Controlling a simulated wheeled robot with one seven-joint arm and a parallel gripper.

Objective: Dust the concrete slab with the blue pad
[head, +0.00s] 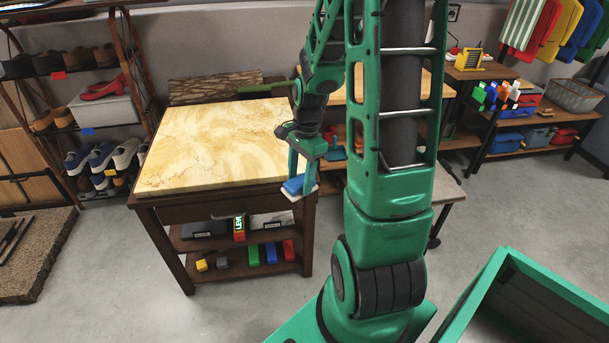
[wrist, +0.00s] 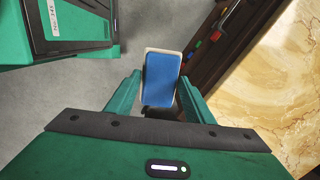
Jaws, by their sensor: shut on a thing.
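The blue pad (wrist: 161,78) has a blue face and a pale backing. My gripper (wrist: 158,100) is shut on it, with a finger at each side. In the head view the pad (head: 293,187) hangs at the right front corner of a dark wooden table, apart from the slab top. The only broad slab near it is the tabletop slab (head: 205,145), cream-yellow and veined, looking more like marble than plain concrete. It also shows at the right of the wrist view (wrist: 282,85). My gripper (head: 298,182) is right of it.
The table's lower shelves hold several coloured blocks (head: 271,253). A green stick-like thing (head: 262,91) lies at the slab's back edge by a textured board (head: 215,87). A shoe rack (head: 90,125) stands left. Grey floor (head: 230,310) in front is clear.

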